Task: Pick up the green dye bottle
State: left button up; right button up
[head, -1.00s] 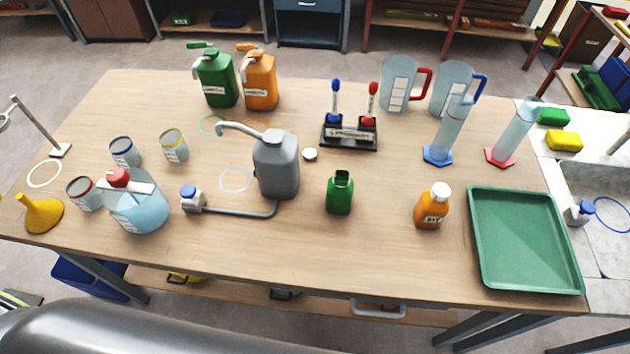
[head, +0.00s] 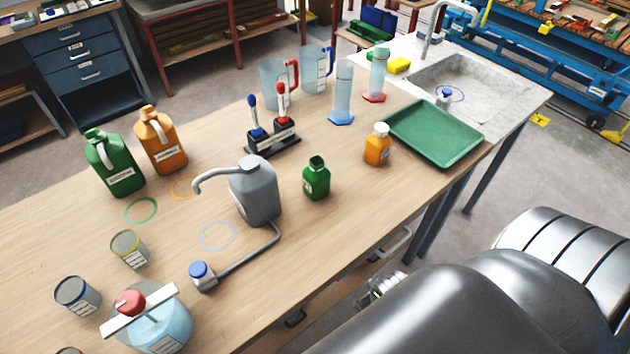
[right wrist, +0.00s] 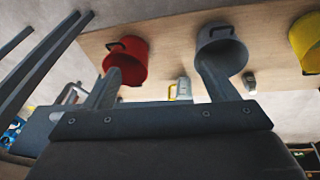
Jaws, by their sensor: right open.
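A small green bottle (head: 316,180) stands upright on the wooden table, near its front edge, with a dark green neck. A larger green jug with a label (head: 115,165) stands at the back left. My right gripper is open and empty in the right wrist view (right wrist: 158,78), its two fingers spread apart. Neither finger touches the small green bottle, which does not show in that view. My left gripper is in no view.
A grey jug with a long spout (head: 255,192) stands just left of the small green bottle. A small orange bottle (head: 377,148) and a green tray (head: 437,132) are to its right.

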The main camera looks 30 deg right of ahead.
notch_tip(320, 180, up, 16)
jog(key=t, duration=0.2)
jog(key=n+t+y, duration=0.1)
jog(key=t+y, duration=0.1)
jog(key=t, duration=0.6)
send_near(324, 184)
jog(key=p+x, duration=0.1)
jog(key=x, duration=0.6)
jog(key=shift+w+a+f, duration=0.1)
jog(key=shift+w+f, duration=0.15)
jog(key=shift+f, duration=0.15)
jog(key=shift+w+f+t, duration=0.1)
jog(key=shift+w+t, duration=0.2)
jog(key=shift+w, duration=0.45)
jog(key=shift+p+x, duration=0.6)
jog(key=shift+x, duration=1.4)
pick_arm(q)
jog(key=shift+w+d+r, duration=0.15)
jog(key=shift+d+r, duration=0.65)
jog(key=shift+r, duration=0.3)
pick_arm(e)
jog(key=shift+c, duration=0.4)
jog(key=c, duration=1.2)
